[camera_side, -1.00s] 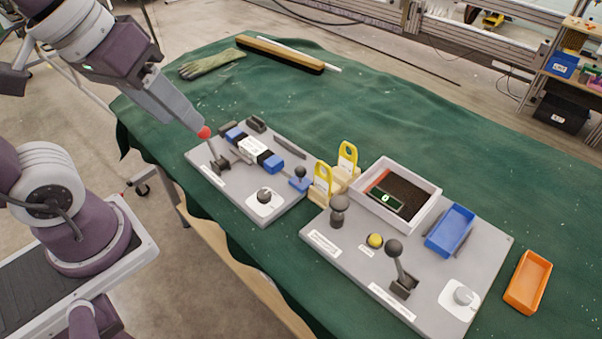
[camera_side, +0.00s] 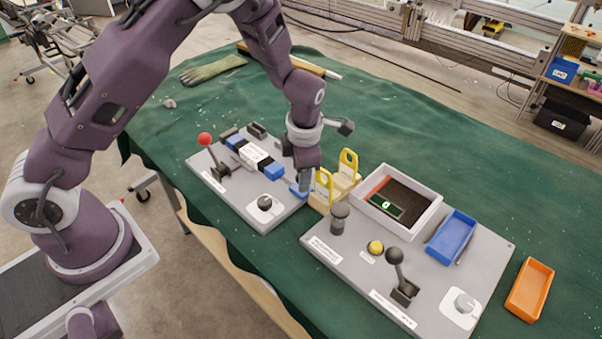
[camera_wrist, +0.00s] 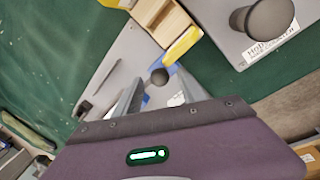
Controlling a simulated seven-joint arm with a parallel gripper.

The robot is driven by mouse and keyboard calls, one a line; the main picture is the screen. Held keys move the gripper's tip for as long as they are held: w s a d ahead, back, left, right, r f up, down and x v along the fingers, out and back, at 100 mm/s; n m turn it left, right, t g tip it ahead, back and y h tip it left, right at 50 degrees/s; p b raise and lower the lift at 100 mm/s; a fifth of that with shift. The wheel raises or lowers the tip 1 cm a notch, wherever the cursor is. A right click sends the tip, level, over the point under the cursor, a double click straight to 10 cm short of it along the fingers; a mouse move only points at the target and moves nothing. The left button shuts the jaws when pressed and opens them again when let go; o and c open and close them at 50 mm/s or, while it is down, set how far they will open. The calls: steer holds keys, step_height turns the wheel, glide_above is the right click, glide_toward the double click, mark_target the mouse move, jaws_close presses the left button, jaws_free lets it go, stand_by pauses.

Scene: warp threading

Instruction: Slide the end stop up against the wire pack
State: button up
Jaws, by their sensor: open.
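The wire pack (camera_side: 252,154), blue at its ends with a white label and black bands, lies on the left grey board. The end stop, a blue block with a round dark knob, is at the pack's lower right end. In the side view my gripper (camera_side: 305,186) covers its knob, and a little blue (camera_side: 297,190) shows beside the gripper. In the wrist view the dark knob (camera_wrist: 159,76) of the end stop shows between the two fingertips of my gripper (camera_wrist: 158,80). The fingers are open; I cannot tell if they touch it. The wire pack is not clearly visible there.
A red-knobbed lever (camera_side: 205,139) and a grey dial (camera_side: 265,202) are on the same board. Yellow-handled wooden blocks (camera_side: 349,166) stand close right of my gripper. The right board holds a dark knob (camera_side: 340,212), a white-walled tray (camera_side: 367,203) and a blue bin (camera_side: 451,237).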

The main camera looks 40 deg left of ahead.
steer(key=shift+a+f, duration=0.1)
steer(key=shift+f, duration=0.4)
jaws_close()
stand_by(1.1)
